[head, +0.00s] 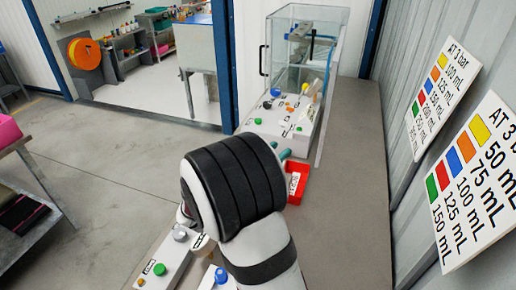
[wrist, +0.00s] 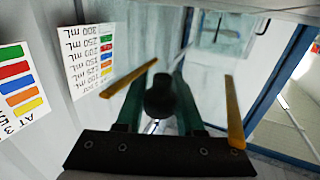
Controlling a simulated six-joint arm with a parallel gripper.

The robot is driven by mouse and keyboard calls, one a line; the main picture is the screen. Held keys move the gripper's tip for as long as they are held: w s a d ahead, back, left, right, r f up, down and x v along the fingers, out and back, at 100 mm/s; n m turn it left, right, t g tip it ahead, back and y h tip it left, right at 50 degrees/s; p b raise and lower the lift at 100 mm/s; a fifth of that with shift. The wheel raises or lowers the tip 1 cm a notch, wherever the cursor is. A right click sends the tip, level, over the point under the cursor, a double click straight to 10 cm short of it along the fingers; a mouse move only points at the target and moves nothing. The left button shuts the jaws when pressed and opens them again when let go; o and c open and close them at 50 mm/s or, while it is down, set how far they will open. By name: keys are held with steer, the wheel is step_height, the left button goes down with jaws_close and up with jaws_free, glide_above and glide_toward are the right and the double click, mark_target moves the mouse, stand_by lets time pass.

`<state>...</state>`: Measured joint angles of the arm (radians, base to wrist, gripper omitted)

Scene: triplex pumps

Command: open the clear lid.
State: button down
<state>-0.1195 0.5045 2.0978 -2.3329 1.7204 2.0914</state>
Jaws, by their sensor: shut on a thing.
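The clear case with its clear panels (head: 292,70) stands at the far end of the bench in the head view, over a white pump base. A dark upright handle shows at its left edge. My gripper is mostly hidden behind my arm in the head view; a bit of teal finger shows past it, short of the case. In the wrist view my gripper (wrist: 162,92) has its dark green fingers on either side of a black round-headed thing (wrist: 160,97). It is shut on this; I cannot tell whether it belongs to the lid.
A red bin (head: 297,180) sits on the bench beside my arm. A white panel with coloured buttons (head: 160,268) is at the near left. Sign boards (head: 443,88) hang on the right wall. The bench (head: 345,200) is bare on the right.

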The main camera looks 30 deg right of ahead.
steer(key=c, duration=0.5)
jaws_free()
steer(key=v, duration=1.5)
steer(key=shift+s+a, duration=0.2)
steer(key=shift+a, duration=0.1)
